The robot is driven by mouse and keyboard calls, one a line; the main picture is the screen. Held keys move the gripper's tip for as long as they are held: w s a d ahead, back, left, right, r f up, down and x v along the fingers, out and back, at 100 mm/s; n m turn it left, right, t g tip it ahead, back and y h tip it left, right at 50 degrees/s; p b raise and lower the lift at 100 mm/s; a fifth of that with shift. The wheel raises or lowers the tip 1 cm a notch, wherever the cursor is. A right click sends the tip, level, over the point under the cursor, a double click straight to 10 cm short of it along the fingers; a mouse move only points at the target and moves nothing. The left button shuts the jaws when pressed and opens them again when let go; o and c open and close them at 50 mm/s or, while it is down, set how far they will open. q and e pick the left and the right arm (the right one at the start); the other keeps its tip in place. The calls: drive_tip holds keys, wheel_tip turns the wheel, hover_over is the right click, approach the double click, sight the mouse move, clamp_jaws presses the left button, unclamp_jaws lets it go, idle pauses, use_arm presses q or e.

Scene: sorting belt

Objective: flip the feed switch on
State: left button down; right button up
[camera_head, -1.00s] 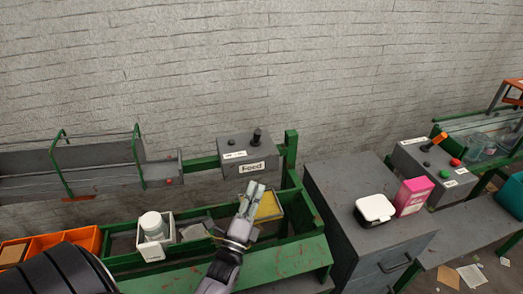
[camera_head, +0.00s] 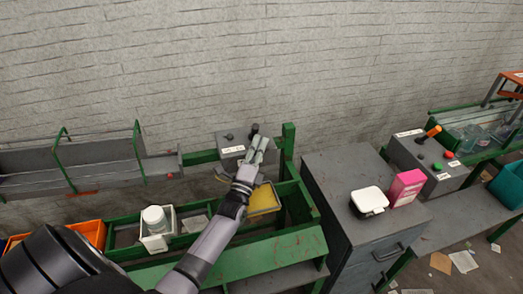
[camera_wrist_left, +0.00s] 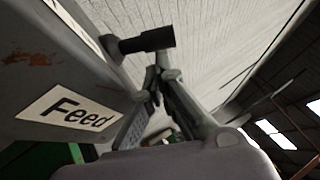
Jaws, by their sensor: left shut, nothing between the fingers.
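The feed switch box (camera_head: 230,139) is a grey box on the green frame at the back, in the middle of the head view. Its black lever (camera_head: 255,129) stands at the right of its top, with a small black knob to its left. In the left wrist view the lever (camera_wrist_left: 147,41) sticks out from the box (camera_wrist_left: 50,75), beside the label "Feed" (camera_wrist_left: 68,113). My left gripper (camera_head: 261,142) is shut and empty, with its tips just in front of the lever. In the wrist view the gripper (camera_wrist_left: 157,75) is close to the lever; I cannot tell if they touch. My right gripper is not in view.
A yellow tray (camera_head: 264,200) lies below my left gripper. A white bin with a jar (camera_head: 155,220) stands left of it. A grey cabinet (camera_head: 330,170) is at the right, with a white container (camera_head: 369,199) and a pink box (camera_head: 406,187) on top. Another control box (camera_head: 410,150) stands farther right.

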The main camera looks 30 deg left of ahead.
sight(257, 130)
use_arm(q)
drive_tip(key=shift+w, duration=0.1)
idle(0.3)
drive_tip(key=shift+w+a+r+n+g+p, duration=0.15)
drive_tip(key=shift+r+n+g+p, duration=0.55)
drive_tip(key=shift+p, duration=0.75)
drive_tip(key=shift+w+a+r+p, duration=0.2)
drive_tip(key=shift+r+p, duration=0.1)
drive_tip(key=shift+p, duration=0.55)
drive_tip(key=shift+w+a+r, duration=0.15)
drive_tip(key=shift+a+r, duration=0.1)
drive_tip(key=shift+r, duration=0.1)
drive_tip(key=shift+w+a+r, duration=0.25)
drive_tip(key=shift+a+r, duration=0.05)
drive_tip(key=shift+a, duration=0.05)
drive_tip(key=shift+w+a+r+b, duration=0.5)
drive_tip(key=shift+w+a, duration=0.2)
drive_tip(key=shift+a, duration=0.1)
drive_tip(key=shift+w+a, duration=0.1)
drive_tip(key=shift+r, duration=0.1)
